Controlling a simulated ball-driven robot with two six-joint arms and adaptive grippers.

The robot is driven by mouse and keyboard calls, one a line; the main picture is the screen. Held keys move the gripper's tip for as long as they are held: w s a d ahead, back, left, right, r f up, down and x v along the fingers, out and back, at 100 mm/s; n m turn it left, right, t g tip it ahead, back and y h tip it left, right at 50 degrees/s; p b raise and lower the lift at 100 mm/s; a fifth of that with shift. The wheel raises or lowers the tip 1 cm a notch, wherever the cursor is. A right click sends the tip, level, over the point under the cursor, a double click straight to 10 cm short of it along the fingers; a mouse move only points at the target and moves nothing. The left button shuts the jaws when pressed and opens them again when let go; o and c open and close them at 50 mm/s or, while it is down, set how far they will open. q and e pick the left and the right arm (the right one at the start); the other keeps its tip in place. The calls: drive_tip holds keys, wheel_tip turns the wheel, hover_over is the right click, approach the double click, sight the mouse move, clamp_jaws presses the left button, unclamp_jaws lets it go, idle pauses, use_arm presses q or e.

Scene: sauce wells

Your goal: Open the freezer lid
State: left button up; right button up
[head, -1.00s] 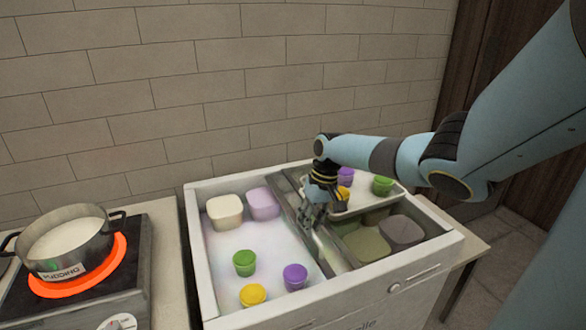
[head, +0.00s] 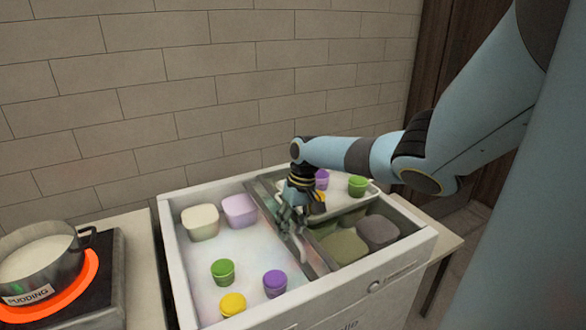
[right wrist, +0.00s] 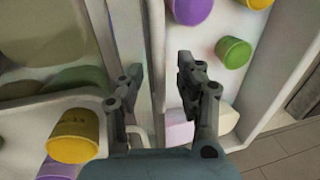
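The white chest freezer (head: 180,268) stands against the wall in the head view. Its left half is uncovered and shows the frosty inside. A grey-framed sliding lid (head: 404,210) lies over the right half, with tubs seen beneath it. My right gripper (head: 292,222) points down at the grey bars near the freezer's middle. In the right wrist view its two fingers (right wrist: 158,78) are apart, on either side of a pale upright edge (right wrist: 154,45). I cannot tell whether they touch it. My left gripper is not in view.
A white tray (head: 337,210) with small cups is at the freezer's back right. Green, yellow and purple cups and two pale tubs (head: 200,222) sit in the left half. A pudding pot (head: 45,275) stands on a glowing burner at left.

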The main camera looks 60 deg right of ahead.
wheel_tip(320, 180, up, 12)
drive_tip(key=s+d, duration=0.1)
drive_tip(key=d, duration=0.1)
drive_tip(key=shift+f, duration=0.2)
drive_tip(key=shift+s, duration=0.1)
idle(0.3)
